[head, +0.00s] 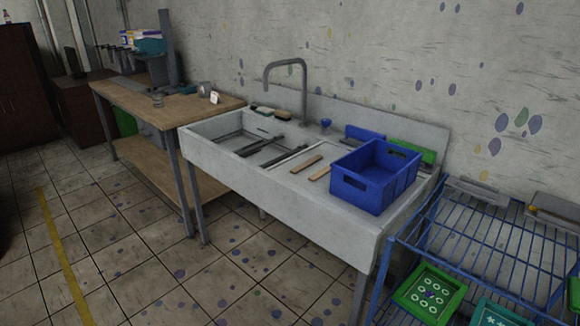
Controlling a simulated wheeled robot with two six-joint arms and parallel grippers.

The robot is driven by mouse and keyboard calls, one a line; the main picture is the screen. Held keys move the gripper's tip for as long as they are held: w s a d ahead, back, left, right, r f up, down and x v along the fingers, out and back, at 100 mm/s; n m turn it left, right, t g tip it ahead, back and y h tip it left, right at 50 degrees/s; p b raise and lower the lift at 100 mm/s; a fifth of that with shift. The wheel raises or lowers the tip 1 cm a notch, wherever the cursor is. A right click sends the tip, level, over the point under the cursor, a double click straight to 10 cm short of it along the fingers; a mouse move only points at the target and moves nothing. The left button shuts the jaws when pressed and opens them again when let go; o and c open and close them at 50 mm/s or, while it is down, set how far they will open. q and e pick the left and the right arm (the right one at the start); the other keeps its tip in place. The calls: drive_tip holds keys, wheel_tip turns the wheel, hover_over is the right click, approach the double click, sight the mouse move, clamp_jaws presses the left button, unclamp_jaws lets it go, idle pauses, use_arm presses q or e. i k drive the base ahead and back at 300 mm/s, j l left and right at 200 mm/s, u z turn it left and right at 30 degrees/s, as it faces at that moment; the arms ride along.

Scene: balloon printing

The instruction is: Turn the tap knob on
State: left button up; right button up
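A grey curved tap (287,85) rises from the back of a white sink unit (270,185) against the wall. A small blue tap knob (326,125) stands on the sink's back ledge, to the right of the spout. I cannot tell from its look whether it is turned. No water shows below the spout. Neither of my grippers is in the head view, so nothing is seen touching the knob.
A blue crate (375,180) stands on the sink's right side, with wooden strips (307,164) beside it. Brushes (282,114) lie near the tap. A wooden table (150,102) adjoins on the left, a blue wire rack (480,240) at right. The tiled floor in front is clear.

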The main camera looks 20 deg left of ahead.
sight(325, 122)
drive_tip(key=i+j+z, duration=0.15)
drive_tip(key=j, duration=0.2)
drive_tip(key=i+j+z, duration=0.15)
drive_tip(key=j, duration=0.2)
drive_tip(key=i+j+z, duration=0.1)
drive_tip(key=i+j, duration=0.15)
drive_tip(key=j, duration=0.1)
